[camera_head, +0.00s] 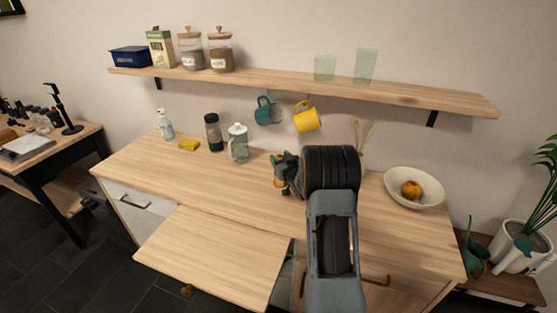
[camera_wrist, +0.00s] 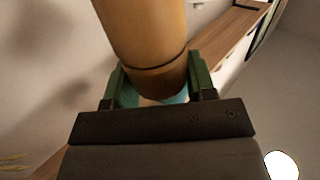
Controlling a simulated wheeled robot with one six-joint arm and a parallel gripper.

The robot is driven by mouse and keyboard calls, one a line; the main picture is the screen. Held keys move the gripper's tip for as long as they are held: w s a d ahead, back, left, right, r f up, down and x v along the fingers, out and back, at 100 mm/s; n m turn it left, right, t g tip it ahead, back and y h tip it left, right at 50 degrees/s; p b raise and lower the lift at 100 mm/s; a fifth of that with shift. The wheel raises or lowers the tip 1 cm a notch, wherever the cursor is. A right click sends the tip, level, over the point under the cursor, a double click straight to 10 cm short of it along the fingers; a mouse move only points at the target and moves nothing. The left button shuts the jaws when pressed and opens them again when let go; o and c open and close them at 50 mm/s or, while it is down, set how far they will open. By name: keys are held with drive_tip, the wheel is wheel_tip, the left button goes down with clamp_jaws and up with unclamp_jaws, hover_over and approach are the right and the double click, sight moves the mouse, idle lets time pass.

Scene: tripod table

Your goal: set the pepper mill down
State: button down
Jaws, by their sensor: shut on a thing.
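The pepper mill (camera_wrist: 145,40) is a tan wooden cylinder with a dark groove near one end. In the wrist view it sits between the green finger pads of my gripper (camera_wrist: 158,90), which is shut on it. In the head view my gripper (camera_head: 282,172) is over the middle of the wooden counter (camera_head: 240,195). Only a small orange-brown bit of the mill (camera_head: 279,182) shows there; the rest is hidden by my gripper and arm. I cannot tell whether the mill touches the counter.
A glass jar (camera_head: 238,146), dark canister (camera_head: 213,132), yellow sponge (camera_head: 189,145) and soap bottle (camera_head: 166,125) stand back left. A fruit bowl (camera_head: 426,197) is at right. Teal (camera_head: 264,112) and yellow (camera_head: 307,120) mugs hang under the shelf (camera_head: 400,93). The counter's left-front is clear.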

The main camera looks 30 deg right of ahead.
drive_tip(key=shift+f, duration=0.1)
drive_tip(key=c, duration=0.9)
unclamp_jaws()
drive_tip(key=shift+f, duration=0.1)
drive_tip(key=o, duration=0.4)
drive_tip(key=shift+o, duration=0.2)
